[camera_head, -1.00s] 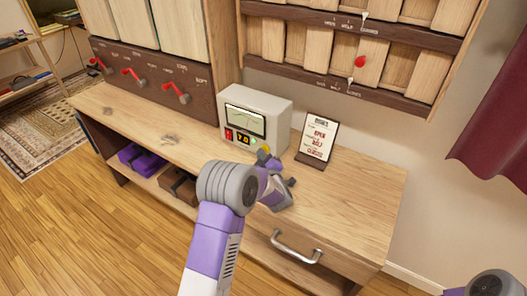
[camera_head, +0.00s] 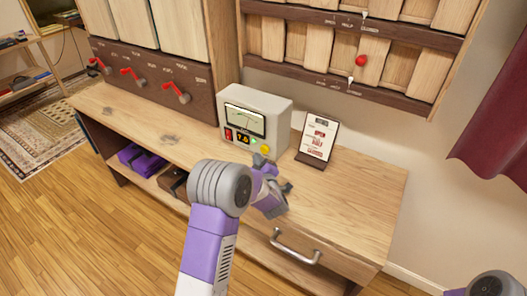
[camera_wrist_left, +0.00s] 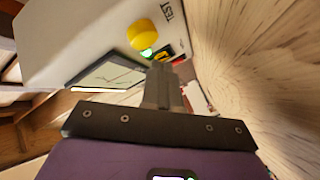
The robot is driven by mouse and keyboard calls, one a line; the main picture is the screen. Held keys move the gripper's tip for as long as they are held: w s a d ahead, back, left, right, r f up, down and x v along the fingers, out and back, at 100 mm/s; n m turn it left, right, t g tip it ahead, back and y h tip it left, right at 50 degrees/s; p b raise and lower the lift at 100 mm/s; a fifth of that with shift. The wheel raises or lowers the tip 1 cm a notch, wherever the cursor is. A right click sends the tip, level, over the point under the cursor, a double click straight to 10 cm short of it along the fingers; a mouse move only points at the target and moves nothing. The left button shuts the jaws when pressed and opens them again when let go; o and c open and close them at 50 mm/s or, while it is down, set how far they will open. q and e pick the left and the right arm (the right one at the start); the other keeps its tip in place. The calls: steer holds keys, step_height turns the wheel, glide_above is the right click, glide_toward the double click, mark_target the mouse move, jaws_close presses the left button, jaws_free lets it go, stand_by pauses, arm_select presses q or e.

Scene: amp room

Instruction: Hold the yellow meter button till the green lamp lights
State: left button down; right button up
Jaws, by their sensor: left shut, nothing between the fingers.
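The pale meter box (camera_head: 278,108) stands on the wooden bench, with a dial and a lit number display (camera_head: 243,139) on its front. The round yellow button (camera_head: 265,149) is at the front's lower right. In the left wrist view the yellow button (camera_wrist_left: 142,34) is just beyond my fingertips, apparently apart from them. A small green lamp (camera_head: 254,141) sits between display and button; it looks bright green in the wrist view (camera_wrist_left: 147,52). My left gripper (camera_head: 258,158) is shut and empty, just below and left of the button. My right gripper is out of view.
A small sign card (camera_head: 318,136) stands right of the meter on the bench (camera_head: 355,185). A dark panel with red levers (camera_head: 132,75) is at left. A drawer handle (camera_head: 296,246) juts from the bench front. The bench's right part is clear.

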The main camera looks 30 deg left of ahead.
arm_select(q)
steer(key=shift+s+a, duration=0.15)
steer(key=shift+s, duration=1.95)
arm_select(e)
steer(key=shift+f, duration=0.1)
